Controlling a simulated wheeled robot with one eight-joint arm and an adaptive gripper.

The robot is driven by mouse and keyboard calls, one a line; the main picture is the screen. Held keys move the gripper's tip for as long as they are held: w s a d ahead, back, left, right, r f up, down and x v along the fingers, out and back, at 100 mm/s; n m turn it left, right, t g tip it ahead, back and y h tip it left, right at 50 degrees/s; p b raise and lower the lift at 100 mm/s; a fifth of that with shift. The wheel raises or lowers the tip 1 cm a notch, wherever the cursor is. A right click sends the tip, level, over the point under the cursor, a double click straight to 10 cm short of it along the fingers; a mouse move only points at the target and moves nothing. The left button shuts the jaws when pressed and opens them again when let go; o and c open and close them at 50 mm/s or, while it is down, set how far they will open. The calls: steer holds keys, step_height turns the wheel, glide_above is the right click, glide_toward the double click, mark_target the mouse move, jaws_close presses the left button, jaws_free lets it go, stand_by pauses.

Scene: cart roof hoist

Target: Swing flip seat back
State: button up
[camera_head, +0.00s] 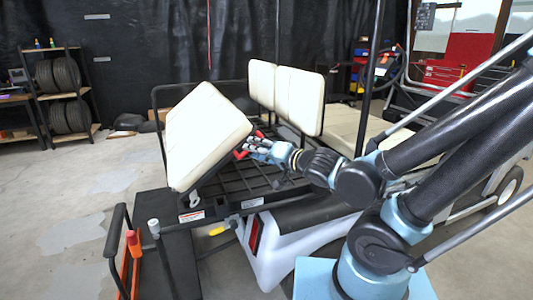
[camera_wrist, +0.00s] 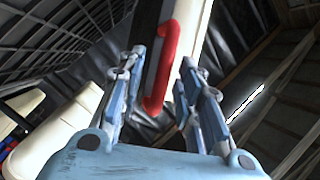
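The flip seat's cream cushion (camera_head: 207,135) stands tilted up over the black rear frame of the cart in the head view. A red handle (camera_head: 241,154) is at its lower right edge, and this handle also shows in the wrist view (camera_wrist: 163,75). My gripper (camera_head: 256,147) is at the handle, on the cushion's right side. In the wrist view my gripper (camera_wrist: 163,75) has its two blue fingers spread on either side of the red handle, with gaps visible. Whether a finger touches the handle is unclear.
Two upright cream backrests (camera_head: 285,90) and a cream bench (camera_head: 358,128) are behind and right of my gripper. A black rail frame surrounds the rear deck (camera_head: 255,182). A tyre shelf (camera_head: 65,95) is far left.

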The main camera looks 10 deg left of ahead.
steer(key=shift+v, duration=2.05)
steer(key=shift+d, duration=0.25)
